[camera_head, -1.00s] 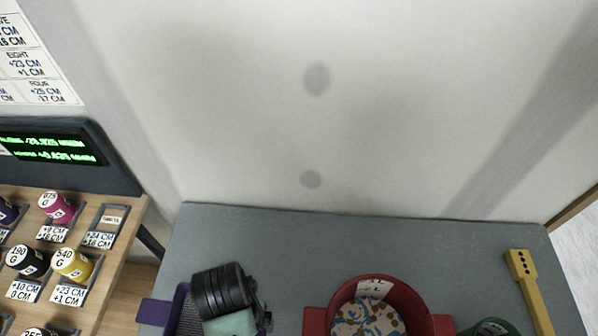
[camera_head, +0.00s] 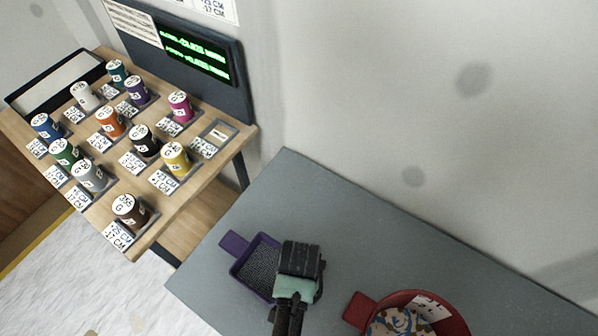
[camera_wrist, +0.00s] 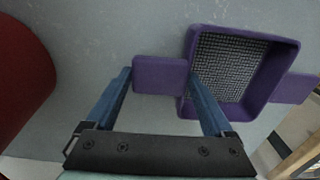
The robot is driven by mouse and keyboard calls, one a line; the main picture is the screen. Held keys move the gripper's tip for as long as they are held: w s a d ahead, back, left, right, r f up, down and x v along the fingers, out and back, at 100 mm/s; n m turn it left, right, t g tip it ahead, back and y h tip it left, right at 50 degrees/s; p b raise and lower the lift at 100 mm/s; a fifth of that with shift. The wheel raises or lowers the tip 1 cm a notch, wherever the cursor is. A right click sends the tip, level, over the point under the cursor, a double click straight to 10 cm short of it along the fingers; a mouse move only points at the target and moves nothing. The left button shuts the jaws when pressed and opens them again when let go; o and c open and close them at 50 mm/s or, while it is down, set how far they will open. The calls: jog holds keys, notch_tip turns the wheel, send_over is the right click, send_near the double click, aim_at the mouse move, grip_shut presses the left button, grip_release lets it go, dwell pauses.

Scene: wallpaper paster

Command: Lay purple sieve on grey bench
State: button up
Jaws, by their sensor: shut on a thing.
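The purple sieve (camera_head: 236,244) is a square tray with a dark mesh floor and tabs on opposite sides. It is at or just above the left part of the grey bench (camera_head: 300,195); any small gap beneath it cannot be made out. My gripper (camera_wrist: 160,76) is shut on the sieve (camera_wrist: 290,58). Its blue fingers lie at the near tab, one at the tab's outer end and one at the sieve's wall. In the head view my wrist covers the sieve's right side and hides the fingertips.
A red pot (camera_head: 358,310) with patterned contents stands right of the sieve. A wooden table (camera_head: 200,190) with several coloured labelled weights and a dark display (camera_head: 190,52) stands to the left, across a gap. The bench is clear behind the sieve, up to the wall.

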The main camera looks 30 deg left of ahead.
jog(key=shift+f, duration=0.1)
jog(key=o, duration=1.3)
notch_tip(320, 180, up, 12)
jog(key=shift+r+p, duration=0.2)
jog(key=shift+p, duration=0.25)
